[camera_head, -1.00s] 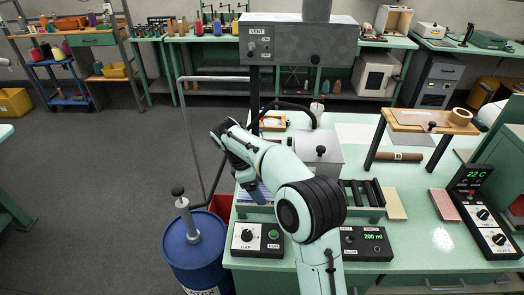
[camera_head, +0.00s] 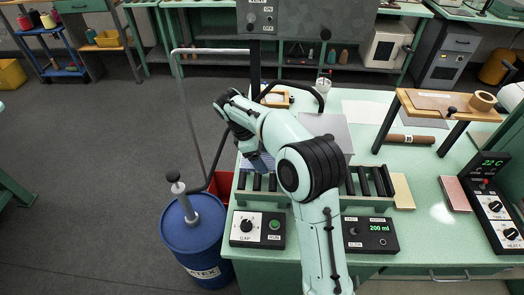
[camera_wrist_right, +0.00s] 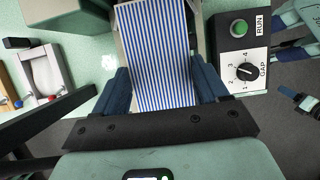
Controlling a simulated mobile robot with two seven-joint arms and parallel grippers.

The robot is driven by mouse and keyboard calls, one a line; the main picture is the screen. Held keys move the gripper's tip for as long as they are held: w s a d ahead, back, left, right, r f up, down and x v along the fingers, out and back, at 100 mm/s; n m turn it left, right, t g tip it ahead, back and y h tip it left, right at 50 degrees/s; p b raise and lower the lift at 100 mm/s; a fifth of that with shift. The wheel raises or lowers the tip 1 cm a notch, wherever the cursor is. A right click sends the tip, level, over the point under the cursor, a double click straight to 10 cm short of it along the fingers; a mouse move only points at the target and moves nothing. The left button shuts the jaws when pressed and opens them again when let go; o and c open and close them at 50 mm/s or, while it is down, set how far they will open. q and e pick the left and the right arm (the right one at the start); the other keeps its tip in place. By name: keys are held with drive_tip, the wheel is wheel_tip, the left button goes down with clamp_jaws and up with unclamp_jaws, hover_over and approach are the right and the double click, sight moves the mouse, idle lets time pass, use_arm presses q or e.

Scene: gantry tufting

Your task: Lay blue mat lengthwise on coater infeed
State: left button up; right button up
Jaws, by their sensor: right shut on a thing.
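The blue mat, with blue and white stripes, fills the middle of the right wrist view (camera_wrist_right: 155,60). My right gripper (camera_wrist_right: 165,88) has its two dark blue fingers against the mat's long sides near its near end. In the head view my right gripper (camera_head: 258,162) points down at the left end of the roller bed, the coater infeed (camera_head: 240,198). Several dark rollers show bare left of my arm and more show to its right. My arm hides most of the mat there. Whether the mat touches the rollers cannot be told.
A blue drum (camera_head: 197,240) with a pump stands left of the bench. A wooden stand (camera_head: 440,103) is at the right.

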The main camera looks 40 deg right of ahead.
wheel_tip(320, 180, down, 3)
drive_tip(key=shift+r, duration=0.1)
drive_tip(key=shift+f+b, duration=0.5)
drive_tip(key=shift+f, duration=0.2)
use_arm(q)
drive_tip(key=shift+s+f, duration=0.8)
drive_tip(key=shift+s, duration=0.25)
use_arm(e)
drive_tip(key=shift+f, duration=0.2)
use_arm(q)
drive_tip(key=shift+w, duration=0.15)
use_arm(e)
drive_tip(key=shift+w, duration=0.1)
use_arm(q)
drive_tip(key=shift+f, duration=0.1)
use_arm(e)
drive_tip(key=shift+f, duration=0.5)
